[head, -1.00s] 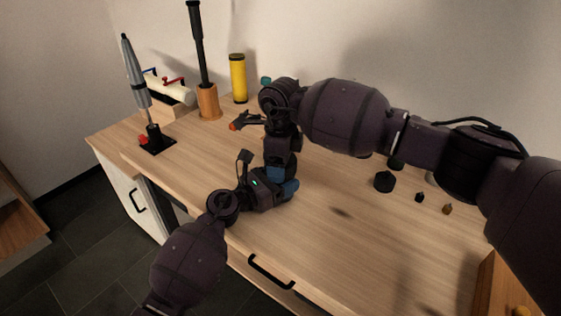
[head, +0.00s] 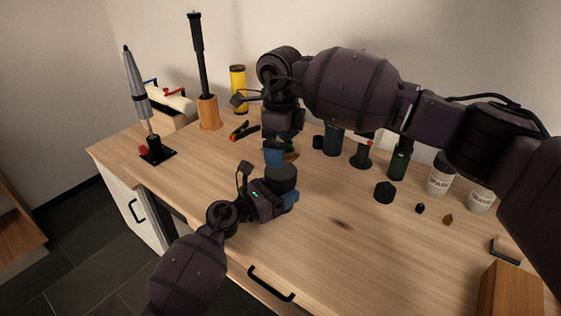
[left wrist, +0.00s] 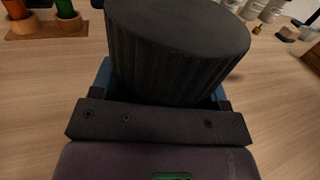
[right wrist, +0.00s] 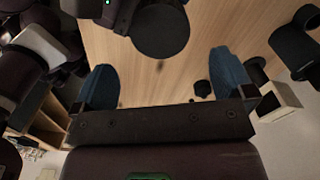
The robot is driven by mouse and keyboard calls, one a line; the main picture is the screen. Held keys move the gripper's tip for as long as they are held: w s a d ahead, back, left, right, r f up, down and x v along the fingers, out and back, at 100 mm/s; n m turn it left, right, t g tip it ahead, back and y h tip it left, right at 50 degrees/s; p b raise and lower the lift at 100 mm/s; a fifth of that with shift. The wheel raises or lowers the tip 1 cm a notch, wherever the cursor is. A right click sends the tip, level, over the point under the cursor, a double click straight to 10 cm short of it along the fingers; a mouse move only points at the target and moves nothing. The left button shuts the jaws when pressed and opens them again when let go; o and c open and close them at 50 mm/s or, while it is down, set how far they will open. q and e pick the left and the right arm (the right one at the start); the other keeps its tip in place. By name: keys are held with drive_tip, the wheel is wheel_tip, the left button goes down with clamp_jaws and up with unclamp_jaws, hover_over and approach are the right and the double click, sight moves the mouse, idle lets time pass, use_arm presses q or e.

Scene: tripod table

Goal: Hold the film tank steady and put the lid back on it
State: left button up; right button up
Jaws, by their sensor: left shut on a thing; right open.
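The film tank (head: 283,185) is a black upright cylinder with a closed, flat black top. My left gripper (head: 284,196) is shut on its side, near the table's front edge. The left wrist view shows its ribbed black wall (left wrist: 165,65) and smooth top, the lid (left wrist: 180,22); no seam between lid and tank can be made out. The round top also shows in the right wrist view (right wrist: 161,32). My right gripper (right wrist: 165,72) is open and empty, apart from the tank; in the head view its blue fingers (head: 275,156) are behind and above it.
A black faceted piece (head: 385,191) and two small items lie to the right. Dark bottles (head: 398,165) and pale labelled jars (head: 440,180) stand along the back. A tripod part stands in a black base (head: 158,156) at left. The front middle is clear.

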drive_tip(key=shift+r, duration=1.9)
use_arm(q)
drive_tip(key=o, duration=1.8)
drive_tip(key=shift+s+a, duration=0.2)
drive_tip(key=shift+a, duration=0.15)
drive_tip(key=p+v, duration=0.1)
drive_tip(key=v, duration=0.9)
drive_tip(key=shift+s, duration=0.1)
use_arm(e)
drive_tip(key=r, duration=0.3)
drive_tip(key=shift+s, duration=0.2)
drive_tip(key=shift+a, duration=0.1)
